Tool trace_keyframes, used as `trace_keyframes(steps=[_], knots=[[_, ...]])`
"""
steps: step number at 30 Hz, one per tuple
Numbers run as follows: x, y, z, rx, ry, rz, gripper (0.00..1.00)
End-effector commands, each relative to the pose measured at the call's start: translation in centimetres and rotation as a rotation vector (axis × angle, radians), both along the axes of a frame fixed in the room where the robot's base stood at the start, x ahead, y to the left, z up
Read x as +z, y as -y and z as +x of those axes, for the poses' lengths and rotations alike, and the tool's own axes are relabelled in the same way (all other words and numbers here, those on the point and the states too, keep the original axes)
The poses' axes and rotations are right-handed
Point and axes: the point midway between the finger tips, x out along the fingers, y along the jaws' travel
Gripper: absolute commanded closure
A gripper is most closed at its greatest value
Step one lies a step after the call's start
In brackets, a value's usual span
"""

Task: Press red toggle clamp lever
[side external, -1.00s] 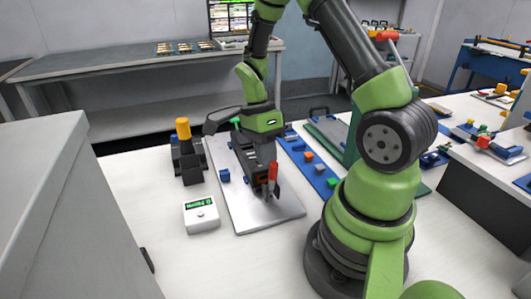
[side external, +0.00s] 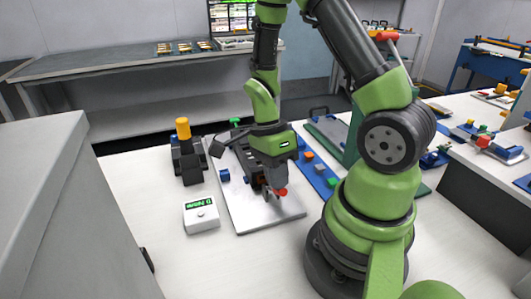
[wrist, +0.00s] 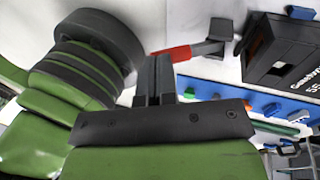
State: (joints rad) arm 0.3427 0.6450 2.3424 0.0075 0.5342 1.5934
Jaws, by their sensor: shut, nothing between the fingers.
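The red toggle clamp lever (side external: 281,191) shows low beside my gripper (side external: 271,194) in the side external view, over the front part of the light metal plate (side external: 262,218). Part of the lever is hidden behind my wrist. In the wrist view, the red handle (wrist: 173,53) runs sideways from the dark clamp arm (wrist: 207,47). My gripper (wrist: 155,62) is shut and empty, its fingertips close to the handle's outer end. I cannot tell whether they touch. The black fixture block (wrist: 280,48) with white lettering is at the upper right there.
A white box with a green label (side external: 201,215) and a black stand with a yellow top (side external: 186,152) are left of the plate. A blue strip with coloured blocks (side external: 319,178) lies to its right. The front table area is clear.

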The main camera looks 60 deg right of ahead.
Motion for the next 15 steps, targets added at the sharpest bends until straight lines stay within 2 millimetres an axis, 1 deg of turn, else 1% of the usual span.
trace_keyframes(steps=[4,15], knots=[[-0.7,-0.7,-0.7,0.001,-0.004,0.001,1.0],[-2.0,-1.5,-1.5,0.0,-0.003,0.001,1.0]])
